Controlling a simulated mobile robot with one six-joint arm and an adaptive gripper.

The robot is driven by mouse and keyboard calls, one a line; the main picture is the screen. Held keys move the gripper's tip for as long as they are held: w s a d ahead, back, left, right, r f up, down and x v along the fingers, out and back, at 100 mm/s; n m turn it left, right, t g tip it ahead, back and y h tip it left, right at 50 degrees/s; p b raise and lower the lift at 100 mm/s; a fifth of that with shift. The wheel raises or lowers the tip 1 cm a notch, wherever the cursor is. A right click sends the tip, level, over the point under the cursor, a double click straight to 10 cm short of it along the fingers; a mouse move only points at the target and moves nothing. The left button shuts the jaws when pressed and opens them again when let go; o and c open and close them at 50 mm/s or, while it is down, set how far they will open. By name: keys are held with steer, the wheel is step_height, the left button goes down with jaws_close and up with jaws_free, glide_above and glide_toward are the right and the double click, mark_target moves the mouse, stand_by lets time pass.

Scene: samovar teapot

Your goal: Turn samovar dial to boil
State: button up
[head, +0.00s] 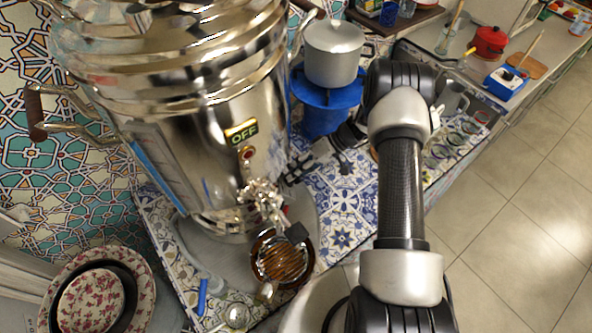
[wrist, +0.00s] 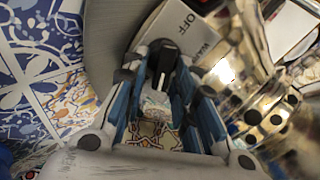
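The large, shiny metal samovar (head: 210,110) stands at the upper left in the head view, with a yellow-lettered OFF display (head: 242,133) and a small red light (head: 247,153) below it. My gripper (head: 290,173) is beside its lower front, right of the tap (head: 262,195). In the wrist view, a pale label plate (wrist: 190,35) reads OFF, with WARM partly legible. A dark dial knob (wrist: 165,58) is at that plate, between the tips of my open gripper (wrist: 163,78). I cannot tell whether the fingers touch it. The dial is hidden in the head view.
A grey pot (head: 334,55) sits on a blue stand (head: 325,118) behind my arm. Several glasses (head: 440,152) are at the right. A floral bowl (head: 90,298) is at the lower left.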

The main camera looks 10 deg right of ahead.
steer(key=shift+c, duration=1.4)
steer(key=shift+d+f+m+b, duration=0.1)
steer(key=shift+f+m+b, duration=0.15)
steer(key=shift+m+b, duration=0.8)
steer(key=shift+d+m, duration=0.1)
steer(key=shift+m, duration=1.25)
steer(key=o, duration=0.8)
steer(key=shift+c, duration=0.2)
steer(key=v, duration=1.2)
